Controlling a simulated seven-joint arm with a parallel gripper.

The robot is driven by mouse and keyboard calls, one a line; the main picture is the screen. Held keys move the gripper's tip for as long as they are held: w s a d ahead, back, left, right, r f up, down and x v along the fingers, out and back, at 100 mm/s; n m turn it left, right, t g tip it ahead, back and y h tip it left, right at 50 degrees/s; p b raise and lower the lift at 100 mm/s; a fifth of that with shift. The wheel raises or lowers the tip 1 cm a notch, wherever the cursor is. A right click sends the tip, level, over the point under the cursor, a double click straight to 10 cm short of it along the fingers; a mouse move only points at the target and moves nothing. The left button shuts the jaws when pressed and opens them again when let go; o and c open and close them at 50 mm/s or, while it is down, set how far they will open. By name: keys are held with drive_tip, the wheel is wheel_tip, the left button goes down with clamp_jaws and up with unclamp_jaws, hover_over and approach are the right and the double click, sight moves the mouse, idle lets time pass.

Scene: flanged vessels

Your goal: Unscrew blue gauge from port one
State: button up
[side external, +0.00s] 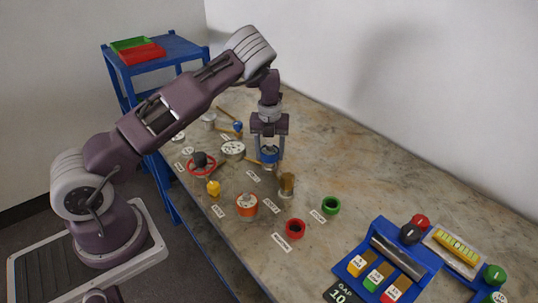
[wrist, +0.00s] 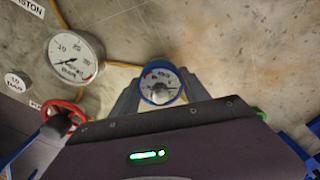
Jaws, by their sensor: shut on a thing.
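The blue gauge (side external: 268,154), with a blue rim and a white dial, is between the fingers of my gripper (side external: 267,163) above the middle of the bench. In the wrist view the gauge (wrist: 160,86) faces the camera, with one finger of my gripper (wrist: 158,94) against each side. My gripper points down and is shut on it. A small label (side external: 253,176) lies just in front of the gauge; its text is too small to read surely. The port under the gauge is hidden, so I cannot tell whether the thread is engaged.
A larger white-faced gauge (wrist: 75,57) stands left of my gripper, near a red handwheel (side external: 201,164). A brass fitting (side external: 286,184) stands close on the right. In front are a yellow piece (side external: 213,188) and an orange vessel (side external: 247,205). A blue tray (side external: 385,265) sits front right.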

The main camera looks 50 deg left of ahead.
drive_tip(key=shift+r, duration=0.15)
drive_tip(key=shift+r, duration=1.2)
drive_tip(key=shift+r, duration=2)
